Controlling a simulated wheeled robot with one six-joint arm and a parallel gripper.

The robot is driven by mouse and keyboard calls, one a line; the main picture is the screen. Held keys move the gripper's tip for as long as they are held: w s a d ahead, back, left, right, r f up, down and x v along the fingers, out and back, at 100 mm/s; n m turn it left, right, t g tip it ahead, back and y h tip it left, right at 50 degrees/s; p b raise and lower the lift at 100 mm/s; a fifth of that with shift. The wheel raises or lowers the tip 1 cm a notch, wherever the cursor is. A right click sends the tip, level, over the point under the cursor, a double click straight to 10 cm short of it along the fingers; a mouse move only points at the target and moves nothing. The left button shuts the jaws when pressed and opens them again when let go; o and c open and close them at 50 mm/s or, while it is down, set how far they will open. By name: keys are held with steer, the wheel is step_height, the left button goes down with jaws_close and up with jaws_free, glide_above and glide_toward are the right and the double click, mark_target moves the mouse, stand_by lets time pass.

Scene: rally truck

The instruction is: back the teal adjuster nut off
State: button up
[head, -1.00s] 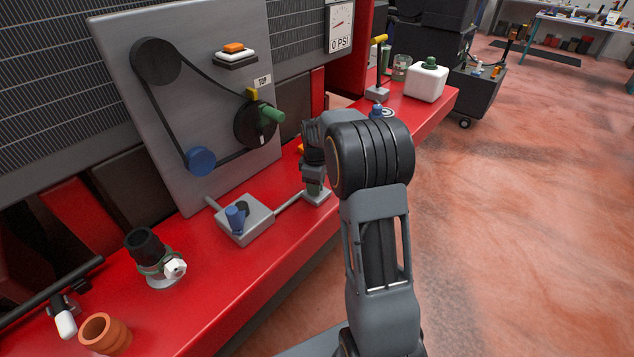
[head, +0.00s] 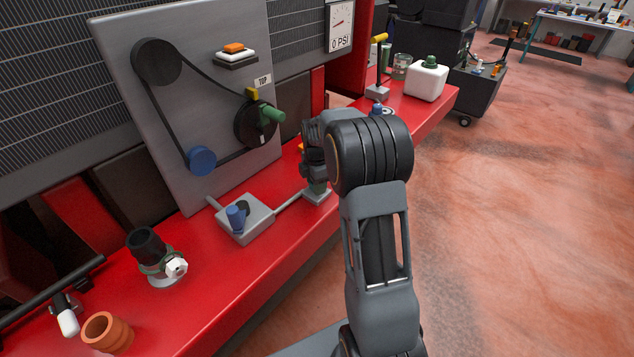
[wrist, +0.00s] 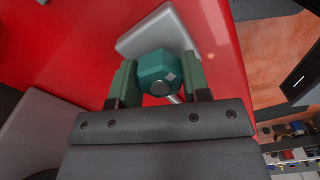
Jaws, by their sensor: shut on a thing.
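The teal adjuster nut (wrist: 158,72) shows in the wrist view as a faceted hex nut with a pale square mark on its face. My gripper (wrist: 155,82) has its two green-padded fingers on either side of the nut, shut on it. A grey block (wrist: 135,42) lies beyond the nut. In the head view my gripper (head: 316,178) points down over the small grey block (head: 317,196) at the end of a thin rod; my arm and fingers hide most of the nut there.
An upright panel with a belt and pulleys (head: 200,90) stands behind. A white container (head: 426,81) stands at the far right of the red shelf (head: 262,277). Open floor lies right.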

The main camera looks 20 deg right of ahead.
steer(key=shift+s+f+n, duration=0.1)
steer(key=shift+f+n, duration=0.15)
steer(key=shift+n, duration=0.05)
stand_by(0.4)
steer(key=o, duration=0.9)
steer(key=shift+r, duration=0.1)
steer(key=shift+o, duration=0.2)
step_height(320, 180, up, 14)
